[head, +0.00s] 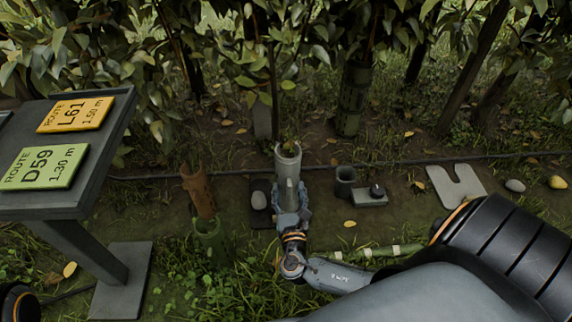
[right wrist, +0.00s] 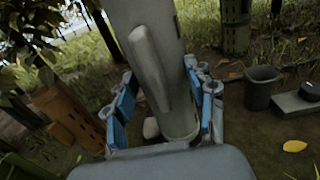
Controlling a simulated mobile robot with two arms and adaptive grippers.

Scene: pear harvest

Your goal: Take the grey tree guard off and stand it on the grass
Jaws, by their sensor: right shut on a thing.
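The grey tree guard (head: 288,165) is an upright, open-topped tube in the middle of the head view, with some green showing inside its mouth. In the right wrist view the guard (right wrist: 172,100) fills the centre, a long raised handle on its near side. My right gripper (head: 290,215) is shut on the guard; its blue-padded fingers (right wrist: 165,105) lie on both sides of it. A thin dark stem (head: 273,90) comes down to the guard's top; I cannot tell whether it passes inside. The guard's foot is mostly hidden by the gripper. My left gripper is not in view.
A brown perforated guard (head: 199,190) and a green tube (head: 212,242) stand left. A sign stand (head: 66,150) is far left. A dark hose (head: 420,162) crosses behind.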

